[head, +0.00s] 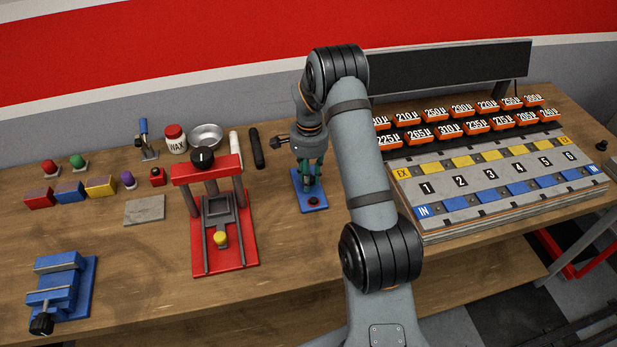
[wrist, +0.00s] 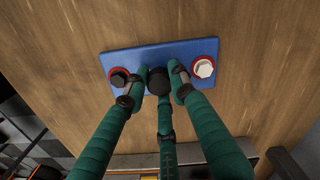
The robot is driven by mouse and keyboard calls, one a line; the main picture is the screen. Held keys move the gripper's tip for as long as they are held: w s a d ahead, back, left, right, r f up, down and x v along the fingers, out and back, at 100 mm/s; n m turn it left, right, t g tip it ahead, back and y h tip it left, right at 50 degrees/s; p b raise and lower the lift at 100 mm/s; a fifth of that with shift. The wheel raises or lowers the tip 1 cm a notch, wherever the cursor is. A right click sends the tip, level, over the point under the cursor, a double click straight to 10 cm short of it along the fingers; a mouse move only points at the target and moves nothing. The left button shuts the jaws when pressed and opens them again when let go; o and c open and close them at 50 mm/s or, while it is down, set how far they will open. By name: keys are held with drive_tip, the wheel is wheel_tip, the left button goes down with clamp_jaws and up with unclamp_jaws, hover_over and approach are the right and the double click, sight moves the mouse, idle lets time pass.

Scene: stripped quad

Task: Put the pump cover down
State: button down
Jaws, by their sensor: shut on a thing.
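The pump cover appears to be the blue rectangular plate (head: 303,201) under my gripper, near the middle of the bench. In the wrist view the plate (wrist: 192,52) has a black knob at its left end and a white hexagonal head at its right end, each on a red ring. My gripper (head: 309,181) points down, its green fingers closed in at the middle of the plate. In the wrist view my gripper (wrist: 158,76) has its fingertips around a dark round piece, which partly hides the plate. Whether the plate touches the bench or hangs just above it is unclear.
A red press (head: 240,250) stands left of the plate, with a grey bowl (head: 206,136) and wax jar (head: 175,139) behind. The numbered board (head: 480,190) is right, beyond my arm. A blue vise (head: 63,290) is front left. Bare wood shows just right of the press.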

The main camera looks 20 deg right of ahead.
drive_tip(key=c, duration=1.5)
unclamp_jaws()
drive_tip(key=shift+o, duration=0.2)
wheel_tip(320, 180, up, 11)
drive_tip(key=shift+r+b, duration=0.15)
drive_tip(key=shift+b, duration=0.3)
drive_tip(key=shift+r, duration=0.5)
drive_tip(key=shift+c, duration=1)
